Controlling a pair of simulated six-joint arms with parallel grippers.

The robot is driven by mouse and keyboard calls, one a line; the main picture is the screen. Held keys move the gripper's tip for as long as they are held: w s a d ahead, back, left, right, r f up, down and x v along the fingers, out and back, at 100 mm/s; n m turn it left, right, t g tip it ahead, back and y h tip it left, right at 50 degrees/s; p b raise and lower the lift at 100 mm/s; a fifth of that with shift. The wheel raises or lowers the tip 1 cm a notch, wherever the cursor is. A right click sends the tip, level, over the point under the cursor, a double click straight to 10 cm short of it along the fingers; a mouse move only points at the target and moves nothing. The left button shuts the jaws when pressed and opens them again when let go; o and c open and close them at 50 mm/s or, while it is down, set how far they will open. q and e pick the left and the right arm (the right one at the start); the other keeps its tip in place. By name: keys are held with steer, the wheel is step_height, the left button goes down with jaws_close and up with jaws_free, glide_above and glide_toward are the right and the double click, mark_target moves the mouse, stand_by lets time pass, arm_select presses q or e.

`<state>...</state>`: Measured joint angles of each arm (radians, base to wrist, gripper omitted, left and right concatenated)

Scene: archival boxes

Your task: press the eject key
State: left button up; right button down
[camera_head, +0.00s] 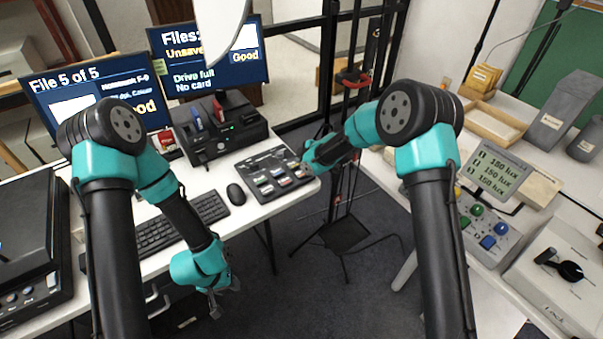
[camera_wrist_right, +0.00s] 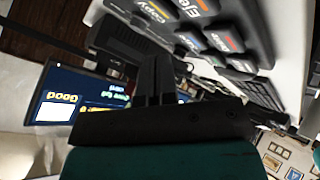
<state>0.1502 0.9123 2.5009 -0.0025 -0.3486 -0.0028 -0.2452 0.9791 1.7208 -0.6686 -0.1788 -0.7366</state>
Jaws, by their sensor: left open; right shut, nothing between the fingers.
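A dark key panel (camera_head: 262,163) with several labelled keys lies at the right end of the white desk in the head view. In the right wrist view a key labelled "Eject" (camera_wrist_right: 193,8) shows at the top edge, beside a key with a yellow label (camera_wrist_right: 154,13). My right gripper (camera_head: 308,163) is at the panel's right edge; its fingers (camera_wrist_right: 158,78) are together and empty. They appear apart from the eject key; whether they touch the panel is hidden. My left gripper (camera_head: 222,300) is open and empty, low in front of the desk edge.
A black drive unit (camera_head: 213,140) with coloured cards stands behind the panel. A mouse (camera_head: 236,194) and keyboard (camera_head: 160,233) lie to its left. Two monitors stand behind; one (camera_head: 210,70) reads "Drive full No card". A thin stand (camera_head: 345,225) rises right of the desk.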

mark_target(301, 174)
steer(key=shift+f, duration=1.65)
steer(key=shift+f, duration=0.15)
stand_by(0.7)
steer(key=shift+f, duration=0.25)
steer(key=shift+f, duration=0.5)
stand_by(0.9)
steer(key=shift+r, duration=0.9)
steer(key=shift+r, duration=0.1)
steer(key=shift+r, duration=2.45)
